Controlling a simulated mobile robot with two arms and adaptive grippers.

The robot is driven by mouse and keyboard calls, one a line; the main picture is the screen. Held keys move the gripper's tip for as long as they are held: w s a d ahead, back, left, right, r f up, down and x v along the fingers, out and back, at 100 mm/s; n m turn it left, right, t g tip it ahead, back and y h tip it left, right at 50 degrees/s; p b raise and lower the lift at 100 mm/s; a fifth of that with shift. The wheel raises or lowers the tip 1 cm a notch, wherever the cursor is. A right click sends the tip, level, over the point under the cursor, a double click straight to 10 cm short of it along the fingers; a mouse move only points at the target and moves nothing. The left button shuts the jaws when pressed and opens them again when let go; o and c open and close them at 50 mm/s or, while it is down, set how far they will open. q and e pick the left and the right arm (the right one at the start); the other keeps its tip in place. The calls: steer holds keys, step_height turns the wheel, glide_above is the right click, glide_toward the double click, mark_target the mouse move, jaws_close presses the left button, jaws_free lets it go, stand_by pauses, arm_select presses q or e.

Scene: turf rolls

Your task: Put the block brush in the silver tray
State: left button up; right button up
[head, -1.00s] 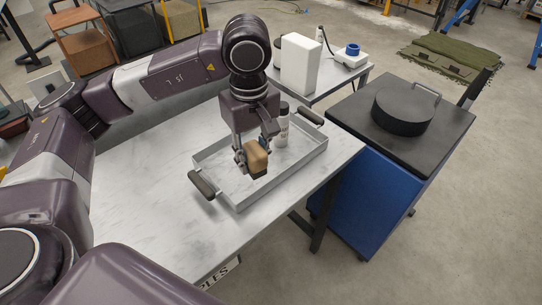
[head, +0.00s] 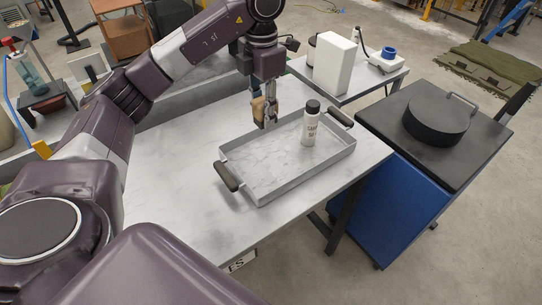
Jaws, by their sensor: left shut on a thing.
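The silver tray (head: 268,195) lies on the light table, with a dark handle at each end. A white bottle with a black cap (head: 309,127) stands inside it, toward the right. My left gripper (head: 266,115) points down above the tray's far edge. It is shut on the tan block brush (head: 258,108), which is partly hidden by the fingers. The brush appears raised above the table and is apart from the bottle. My right gripper is not in view.
The table (head: 180,180) is clear left of the tray. Behind it, a smaller table holds a white box (head: 335,64) and a device with a blue top (head: 388,56). A blue cabinet with a black top bears a round black lidded object (head: 437,121) at the right.

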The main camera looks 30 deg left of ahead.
arm_select(q)
glide_above(265, 165)
step_height(265, 165, down, 12)
steer(key=shift+s+r+p, duration=0.1)
steer(key=shift+r+p, duration=0.05)
steer(key=shift+p, duration=0.25)
step_height(265, 165, down, 4)
steer(key=shift+r+p, duration=0.1)
steer(key=shift+p, duration=0.3)
steer(key=shift+f, duration=0.3)
steer(key=shift+f, duration=0.1)
steer(key=shift+f, duration=0.15)
steer(key=o, duration=1.2)
